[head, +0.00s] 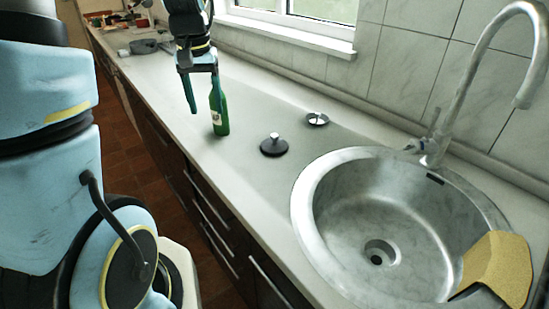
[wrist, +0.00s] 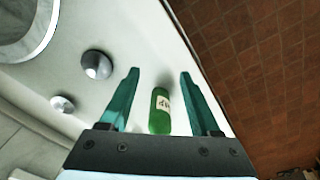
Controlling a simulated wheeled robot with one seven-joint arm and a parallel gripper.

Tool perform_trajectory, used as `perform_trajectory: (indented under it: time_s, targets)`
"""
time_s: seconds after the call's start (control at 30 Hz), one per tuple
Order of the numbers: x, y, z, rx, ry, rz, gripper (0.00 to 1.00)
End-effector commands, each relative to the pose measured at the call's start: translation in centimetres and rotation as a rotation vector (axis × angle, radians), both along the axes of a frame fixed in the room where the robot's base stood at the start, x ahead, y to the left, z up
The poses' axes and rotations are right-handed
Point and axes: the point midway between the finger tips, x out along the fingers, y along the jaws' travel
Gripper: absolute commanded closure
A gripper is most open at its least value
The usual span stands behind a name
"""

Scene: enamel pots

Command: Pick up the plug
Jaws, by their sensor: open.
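A dark round plug with a pale metal knob (head: 274,145) lies on the counter left of the sink. In the wrist view, a dark disc with a shiny top (wrist: 97,64) matches it, left of my fingers. A smaller shiny metal piece (head: 317,118) lies nearer the wall; it also shows in the wrist view (wrist: 62,104). My gripper (head: 203,100) points down over the counter, well left of the plug. In the wrist view my gripper (wrist: 159,72) has its teal fingers spread wide, with nothing held.
A green bottle (head: 219,112) stands upright close to my gripper; it appears between the fingers in the wrist view (wrist: 160,112). The round sink (head: 335,250) has a tall tap (head: 460,90) and a yellow sponge-like piece (head: 498,265). Clutter fills the far counter. The counter's front edge drops to tiled floor.

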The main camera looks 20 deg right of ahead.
Motion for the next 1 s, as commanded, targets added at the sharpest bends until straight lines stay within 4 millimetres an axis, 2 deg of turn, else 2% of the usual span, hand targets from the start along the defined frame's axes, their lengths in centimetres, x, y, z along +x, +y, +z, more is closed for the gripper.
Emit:
perform_trajectory:
  time_s: [0.03, 0.1, 0.2, 0.33, 0.4, 0.5, 0.8, 1.0]
  targets:
    - [1.0, -3.3, -1.6, 0.005, 0.007, -0.06, 0.36]
    - [1.8, -7.0, -1.8, 0.014, 0.022, -0.127, 0.36]
    - [2.1, -11.6, -1.8, 0.027, 0.036, -0.209, 0.36]
    - [1.8, -15.4, -1.6, 0.039, 0.047, -0.276, 0.36]
    - [1.7, -16.4, -1.5, 0.042, 0.05, -0.294, 0.36]
    - [1.6, -16.9, -2.1, 0.045, 0.054, -0.303, 0.36]
    - [1.5, -16.8, -6.2, 0.044, 0.054, -0.302, 0.36]
    - [1.3, -16.9, -7.5, 0.045, 0.054, -0.302, 0.36]
